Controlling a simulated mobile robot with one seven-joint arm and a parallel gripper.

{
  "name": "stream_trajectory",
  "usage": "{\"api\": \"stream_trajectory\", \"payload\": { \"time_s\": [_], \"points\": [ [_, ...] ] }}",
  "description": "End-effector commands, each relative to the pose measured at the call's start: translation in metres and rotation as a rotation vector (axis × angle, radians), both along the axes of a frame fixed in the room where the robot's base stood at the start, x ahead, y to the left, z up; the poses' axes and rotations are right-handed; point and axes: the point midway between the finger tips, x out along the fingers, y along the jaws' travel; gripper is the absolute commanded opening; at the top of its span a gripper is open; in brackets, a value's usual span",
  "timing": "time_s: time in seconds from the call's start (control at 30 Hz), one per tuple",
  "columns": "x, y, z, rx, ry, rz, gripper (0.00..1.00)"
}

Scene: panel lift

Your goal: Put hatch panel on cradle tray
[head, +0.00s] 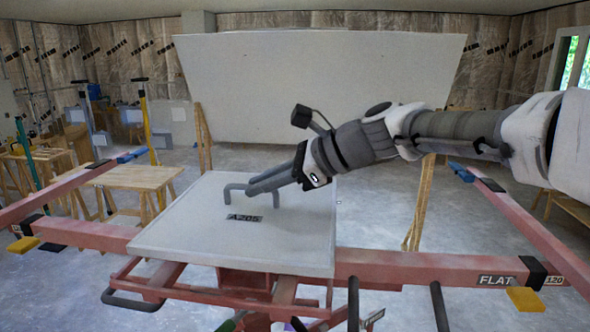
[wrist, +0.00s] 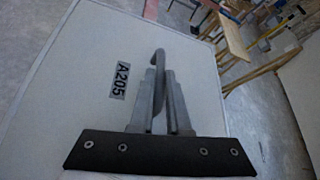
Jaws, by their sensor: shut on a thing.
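The hatch panel (head: 185,232) is a pale grey square board with a label reading A205. It lies about flat over the red cradle tray (head: 285,290), whose front bars show beneath its near edge. I cannot tell whether the panel bears fully on the tray. A grey bar handle (head: 233,187) stands up from the panel's top. My gripper (head: 251,188) reaches in from the right and is shut on this handle. In the wrist view the two fingers (wrist: 160,100) close around the handle (wrist: 159,65), with the panel (wrist: 70,85) below.
A large pale board (head: 320,90) stands behind on wooden props. A wooden table (head: 135,177) and sawhorses stand at the left. Floor is clear right of the panel.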

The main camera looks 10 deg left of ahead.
Motion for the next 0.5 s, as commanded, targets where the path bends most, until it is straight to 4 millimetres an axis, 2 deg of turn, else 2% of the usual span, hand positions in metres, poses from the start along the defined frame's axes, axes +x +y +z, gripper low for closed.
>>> {"api": "stream_trajectory", "payload": {
  "time_s": [0.03,0.2,0.37,0.5],
  "points": [
    [0.001,0.008,0.0,0.005,0.001,0.004,0.0],
    [0.005,0.02,-0.009,0.005,-0.002,0.002,0.0],
    [0.006,0.023,-0.015,0.003,-0.001,-0.001,0.0],
    [0.006,0.023,-0.033,0.003,0.002,0.0,0.0]
  ]
}}
